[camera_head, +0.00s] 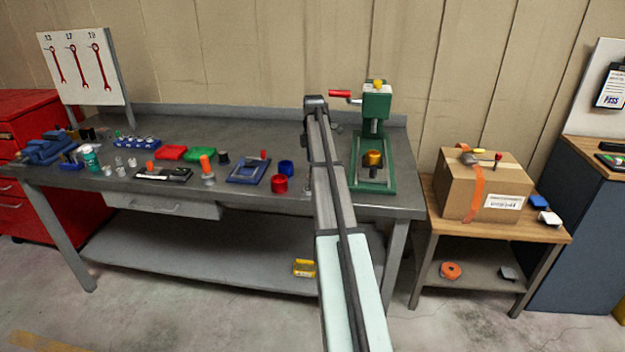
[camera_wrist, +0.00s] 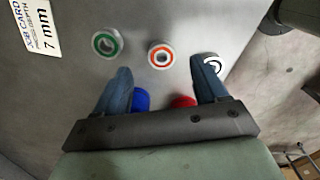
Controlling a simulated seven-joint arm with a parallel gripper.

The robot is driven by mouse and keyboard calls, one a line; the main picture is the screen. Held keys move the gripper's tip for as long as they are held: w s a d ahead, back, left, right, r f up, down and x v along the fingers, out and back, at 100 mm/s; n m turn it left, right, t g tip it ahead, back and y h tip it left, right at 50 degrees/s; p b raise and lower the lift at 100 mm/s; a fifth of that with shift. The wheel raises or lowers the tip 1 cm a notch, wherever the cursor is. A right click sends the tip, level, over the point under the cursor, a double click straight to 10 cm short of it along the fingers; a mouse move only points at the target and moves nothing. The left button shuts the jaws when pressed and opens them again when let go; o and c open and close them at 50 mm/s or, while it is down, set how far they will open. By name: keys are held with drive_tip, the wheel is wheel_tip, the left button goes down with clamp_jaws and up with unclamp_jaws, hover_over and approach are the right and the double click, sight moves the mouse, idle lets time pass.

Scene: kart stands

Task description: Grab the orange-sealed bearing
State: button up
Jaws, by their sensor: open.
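The orange-sealed bearing (camera_wrist: 161,47) lies flat on the grey bench in the wrist view, a pale metal ring with an orange-red inner band. A green-sealed bearing (camera_wrist: 106,34) lies to its left, and a black-sealed bearing (camera_wrist: 212,59) lies to its right near a fingertip. My gripper (camera_wrist: 164,78) is open and empty, with its two blue-grey fingers apart. The orange-sealed bearing appears just beyond the gap between the fingertips, untouched. I cannot make out the bearings in the head view, where my arm covers part of the bench.
A blue cup (camera_head: 286,168) and a red cup (camera_head: 279,184) stand left of my arm. A green press (camera_head: 376,105) holding a brass part (camera_head: 373,158) stands right of it. A white job card (camera_wrist: 39,27) marked 7 mm lies left of the bearings.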

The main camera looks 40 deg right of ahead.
drive_tip(key=shift+a+f, duration=0.15)
drive_tip(key=shift+f, duration=2.45)
drive_tip(key=shift+c, duration=0.3)
drive_tip(key=c, duration=1.1)
drive_tip(key=shift+c, duration=0.2)
